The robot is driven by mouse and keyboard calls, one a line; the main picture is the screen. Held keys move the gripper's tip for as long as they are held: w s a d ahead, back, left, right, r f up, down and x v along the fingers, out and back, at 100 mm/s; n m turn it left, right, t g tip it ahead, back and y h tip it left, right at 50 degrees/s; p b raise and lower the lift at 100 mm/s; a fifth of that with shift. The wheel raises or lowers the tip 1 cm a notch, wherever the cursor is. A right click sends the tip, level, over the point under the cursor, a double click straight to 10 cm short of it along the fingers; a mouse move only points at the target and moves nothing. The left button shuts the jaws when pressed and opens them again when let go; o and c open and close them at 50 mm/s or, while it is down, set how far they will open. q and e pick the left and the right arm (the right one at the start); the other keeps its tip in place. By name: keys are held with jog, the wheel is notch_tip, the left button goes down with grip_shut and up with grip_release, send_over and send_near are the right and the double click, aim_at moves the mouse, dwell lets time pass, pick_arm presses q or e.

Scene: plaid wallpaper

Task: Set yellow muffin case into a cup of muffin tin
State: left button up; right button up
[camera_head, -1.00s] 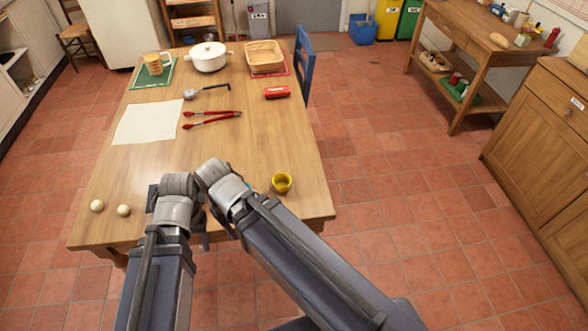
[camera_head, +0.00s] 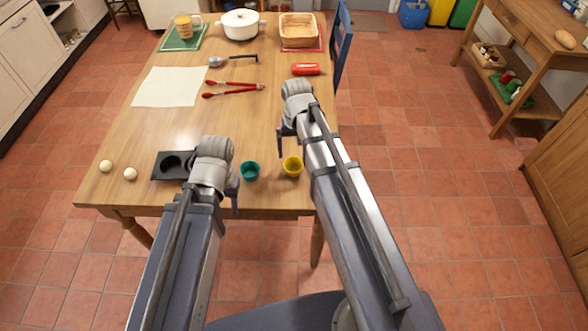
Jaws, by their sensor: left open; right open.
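The yellow muffin case (camera_head: 293,167) stands upright near the front right edge of the wooden table. The dark muffin tin (camera_head: 157,171) lies at the front left of the table, its right part hidden behind my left arm; one round cup shows. My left gripper (camera_head: 235,196) is over the table's front edge, right of the tin and left of the yellow case; it is open and mostly hidden by its wrist. My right gripper (camera_head: 284,134) is open and empty, behind and slightly left of the yellow case, apart from it.
A teal muffin case (camera_head: 250,171) stands just left of the yellow one. Two pale eggs or balls (camera_head: 130,174) lie left of the tin. Red tongs (camera_head: 233,90), a ladle (camera_head: 233,60), a white sheet (camera_head: 168,87) and a red object (camera_head: 306,69) lie farther back. The table's middle is clear.

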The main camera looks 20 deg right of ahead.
aim_at(294, 164)
jog(key=shift+w+a+f+b, duration=0.1)
jog(key=shift+a+f+b, duration=0.05)
jog(key=shift+f+b, duration=1.8)
jog(key=shift+a+f+b, duration=0.15)
jog(key=shift+f+b, duration=1.65)
jog(key=shift+f, duration=0.15)
jog(key=shift+r, duration=0.1)
jog(key=c, duration=1.2)
jog(key=shift+r, duration=0.1)
jog(key=shift+c, duration=0.2)
notch_tip(294, 164, up, 10)
jog(key=p, duration=1)
